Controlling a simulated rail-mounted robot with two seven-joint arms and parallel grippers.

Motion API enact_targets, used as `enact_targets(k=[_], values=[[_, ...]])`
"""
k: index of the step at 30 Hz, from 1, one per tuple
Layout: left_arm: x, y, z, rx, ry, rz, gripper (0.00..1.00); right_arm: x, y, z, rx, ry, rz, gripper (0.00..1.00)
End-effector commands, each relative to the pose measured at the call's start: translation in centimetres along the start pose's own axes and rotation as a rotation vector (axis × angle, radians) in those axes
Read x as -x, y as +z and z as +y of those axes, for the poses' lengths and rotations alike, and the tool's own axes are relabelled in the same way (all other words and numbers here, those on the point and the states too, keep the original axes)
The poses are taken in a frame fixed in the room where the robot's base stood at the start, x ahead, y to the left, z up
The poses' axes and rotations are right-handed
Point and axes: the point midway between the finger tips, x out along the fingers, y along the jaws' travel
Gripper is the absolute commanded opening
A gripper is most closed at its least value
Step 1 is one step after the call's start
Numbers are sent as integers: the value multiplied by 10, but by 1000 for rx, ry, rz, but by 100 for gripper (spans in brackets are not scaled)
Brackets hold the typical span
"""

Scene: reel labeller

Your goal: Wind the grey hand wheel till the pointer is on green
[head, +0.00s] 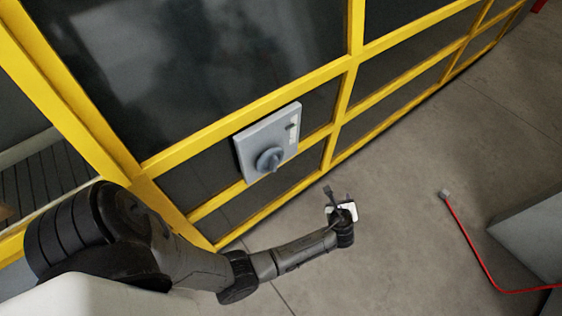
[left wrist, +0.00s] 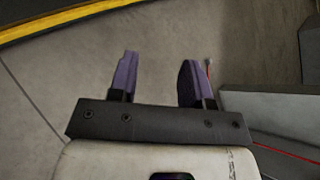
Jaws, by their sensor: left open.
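The grey hand wheel (head: 269,160) sits low on a light grey panel (head: 254,138) fixed to the yellow-framed enclosure, in the head view. A small pale gauge or label (head: 293,130) shows on the panel's right side; its pointer and colours are too small to make out. My left gripper (head: 338,196) is to the right of and below the panel in the head view, apart from the wheel. In the left wrist view its two purple-padded fingers (left wrist: 157,80) are spread with nothing between them, over bare floor. My right gripper does not show.
The yellow-framed enclosure (head: 343,98) with dark panes runs up to the right. A grey block (head: 527,232) stands at the right edge, with a red cable (head: 470,246) on the floor beside it. The concrete floor (head: 410,190) between is clear.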

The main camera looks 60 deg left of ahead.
Motion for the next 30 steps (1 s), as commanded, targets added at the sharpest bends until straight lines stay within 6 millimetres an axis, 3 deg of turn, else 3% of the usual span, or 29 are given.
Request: enact_targets(k=[3, 9, 17, 23, 30], values=[[5, 32, 38, -193, 230, -237, 45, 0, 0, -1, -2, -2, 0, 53], [41, 80, 72, -336, 543, -552, 45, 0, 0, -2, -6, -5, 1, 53], [70, 94, 95, -350, 774, -647, 45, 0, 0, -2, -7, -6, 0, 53], [65, 102, 104, -371, 806, -639, 45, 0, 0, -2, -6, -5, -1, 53], [43, 129, 128, -372, 806, -640, 45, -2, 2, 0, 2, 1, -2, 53]])
